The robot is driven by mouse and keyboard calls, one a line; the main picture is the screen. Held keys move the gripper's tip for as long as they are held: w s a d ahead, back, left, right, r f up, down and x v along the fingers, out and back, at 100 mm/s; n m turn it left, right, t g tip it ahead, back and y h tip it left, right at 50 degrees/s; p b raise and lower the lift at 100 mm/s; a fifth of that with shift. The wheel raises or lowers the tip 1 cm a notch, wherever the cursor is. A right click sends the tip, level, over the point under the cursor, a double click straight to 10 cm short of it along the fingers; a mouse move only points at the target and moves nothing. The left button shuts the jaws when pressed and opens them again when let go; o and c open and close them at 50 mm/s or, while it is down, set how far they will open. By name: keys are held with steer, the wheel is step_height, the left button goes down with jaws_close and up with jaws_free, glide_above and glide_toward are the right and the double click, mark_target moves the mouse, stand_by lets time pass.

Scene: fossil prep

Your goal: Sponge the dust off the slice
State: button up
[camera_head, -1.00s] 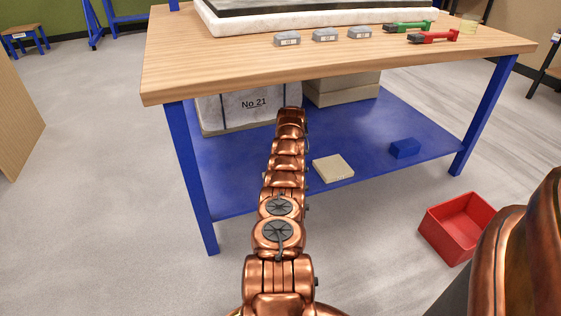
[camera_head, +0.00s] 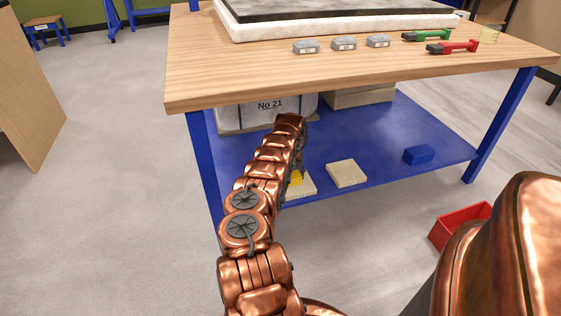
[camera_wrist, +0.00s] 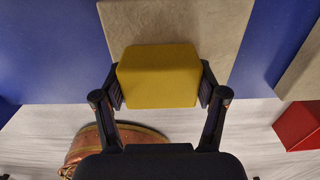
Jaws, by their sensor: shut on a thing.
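My gripper (camera_wrist: 161,88) is shut on a yellow sponge (camera_wrist: 158,76), with one finger on each side of it. The sponge also shows as a small yellow patch beside my arm in the head view (camera_head: 296,178). A flat beige slice (camera_wrist: 190,22) lies on the blue lower shelf behind the sponge in the wrist view. In the head view part of this slice (camera_head: 305,188) shows at the shelf's front, the rest hidden by my arm. I cannot tell whether the sponge touches it. No distinct dust can be made out.
A second beige slab (camera_head: 346,173) and a blue block (camera_head: 418,155) lie to the right on the blue shelf (camera_head: 390,140). A block marked No 21 (camera_head: 270,105) stands behind. The wooden tabletop (camera_head: 230,80) is above. A red bin (camera_head: 452,226) stands on the floor.

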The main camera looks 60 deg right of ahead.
steer(key=shift+w+a+r+p, duration=0.1)
steer(key=shift+w+a+p, duration=0.5)
steer(key=shift+w+a, duration=0.25)
steer(key=shift+w+r, duration=0.1)
steer(key=shift+d+r+p, duration=0.1)
steer(key=shift+r+p, duration=1.4)
steer(key=shift+r, duration=2.3)
